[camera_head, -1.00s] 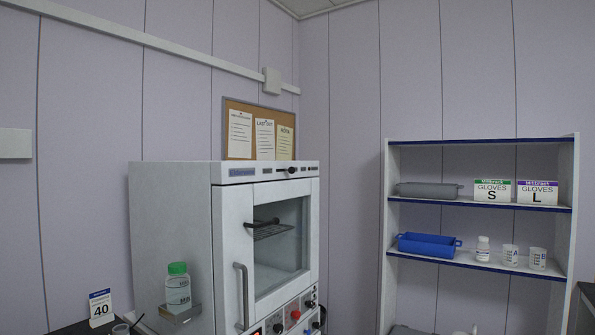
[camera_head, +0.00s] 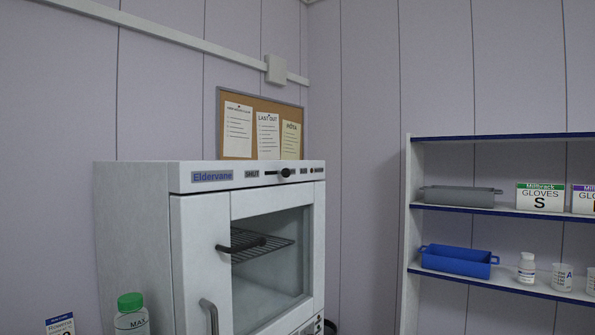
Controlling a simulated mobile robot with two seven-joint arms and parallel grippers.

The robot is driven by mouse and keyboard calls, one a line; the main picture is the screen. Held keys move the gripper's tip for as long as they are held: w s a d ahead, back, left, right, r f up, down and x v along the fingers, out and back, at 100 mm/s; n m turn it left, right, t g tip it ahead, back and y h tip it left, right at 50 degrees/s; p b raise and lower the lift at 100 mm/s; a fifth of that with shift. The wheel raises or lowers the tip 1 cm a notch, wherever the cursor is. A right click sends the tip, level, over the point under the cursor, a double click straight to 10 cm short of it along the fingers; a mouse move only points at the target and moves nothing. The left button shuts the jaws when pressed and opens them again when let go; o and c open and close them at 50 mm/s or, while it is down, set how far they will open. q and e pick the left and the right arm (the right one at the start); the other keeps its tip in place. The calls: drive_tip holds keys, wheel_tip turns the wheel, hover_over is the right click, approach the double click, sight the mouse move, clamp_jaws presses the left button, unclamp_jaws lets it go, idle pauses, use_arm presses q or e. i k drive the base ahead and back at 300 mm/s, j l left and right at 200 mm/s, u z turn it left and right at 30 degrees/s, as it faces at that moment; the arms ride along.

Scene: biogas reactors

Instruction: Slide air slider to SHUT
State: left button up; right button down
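The air slider (camera_head: 286,173) is a small black knob on a slot along the top front strip of the white Eldervane oven (camera_head: 135,225). The label SHUT (camera_head: 252,174) is printed at the left end of the slot. The knob sits to the right of that label, towards the slot's right end, next to another label that is partly covered. The oven door (camera_head: 205,255) with its window and handle looks closed. Neither of my grippers is in view.
A green-capped bottle (camera_head: 131,315) stands at the oven's left side. A corkboard (camera_head: 237,143) with notes is behind the oven top. At right, a shelf (camera_head: 500,210) holds a blue tray (camera_head: 458,262), a grey tray (camera_head: 459,195), glove boxes (camera_head: 540,197) and small containers.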

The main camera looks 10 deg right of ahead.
sight(285, 172)
drive_tip(key=i+l+u, duration=0.3)
drive_tip(key=i+l, duration=0.75)
drive_tip(key=i, duration=0.1)
